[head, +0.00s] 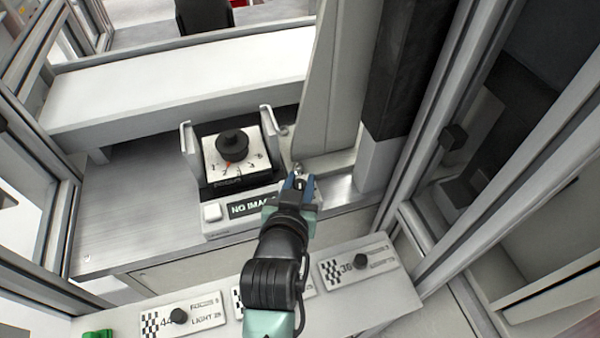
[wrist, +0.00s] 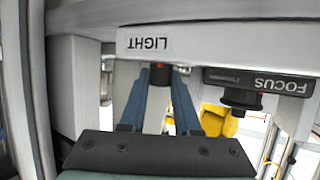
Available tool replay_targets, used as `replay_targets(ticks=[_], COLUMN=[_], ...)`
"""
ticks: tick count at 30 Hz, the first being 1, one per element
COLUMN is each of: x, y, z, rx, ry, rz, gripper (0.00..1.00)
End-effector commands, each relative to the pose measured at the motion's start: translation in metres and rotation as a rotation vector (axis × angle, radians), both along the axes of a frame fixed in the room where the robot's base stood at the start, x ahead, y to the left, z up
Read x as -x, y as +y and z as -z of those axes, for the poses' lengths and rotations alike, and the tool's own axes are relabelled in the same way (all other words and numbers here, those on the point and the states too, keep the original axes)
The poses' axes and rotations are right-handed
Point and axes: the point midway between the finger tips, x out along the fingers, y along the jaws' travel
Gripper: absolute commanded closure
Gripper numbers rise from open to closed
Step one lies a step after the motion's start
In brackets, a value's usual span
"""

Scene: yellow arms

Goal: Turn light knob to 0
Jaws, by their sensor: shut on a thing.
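The light knob (wrist: 160,77) is a small dark cylinder with a reddish spot, under the upside-down LIGHT label (wrist: 148,44) in the wrist view. My gripper (wrist: 163,84) has its two blue fingers on either side of the knob, closed on it. In the head view my gripper (head: 299,182) is at the right end of the grey device (head: 220,226), and its fingers largely hide the light knob there. I cannot read the light knob's setting.
The black focus dial (head: 232,146) stands left of my gripper on a numbered white plate. The NO IMAGE display (head: 252,207) is below it. A grey upright panel (head: 333,80) rises just behind my gripper. A front ledge (head: 210,292) carries checkered cards with black knobs.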

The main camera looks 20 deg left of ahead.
Motion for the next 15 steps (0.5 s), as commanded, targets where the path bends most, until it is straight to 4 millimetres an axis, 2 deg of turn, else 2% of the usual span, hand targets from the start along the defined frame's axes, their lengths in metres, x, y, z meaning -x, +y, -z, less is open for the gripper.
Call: replay_targets(ticks=[15], x=[-0.0010], y=[0.0033], z=[0.0022], rx=[0.000], ry=[-0.005], rz=[0.391], gripper=[1.00])
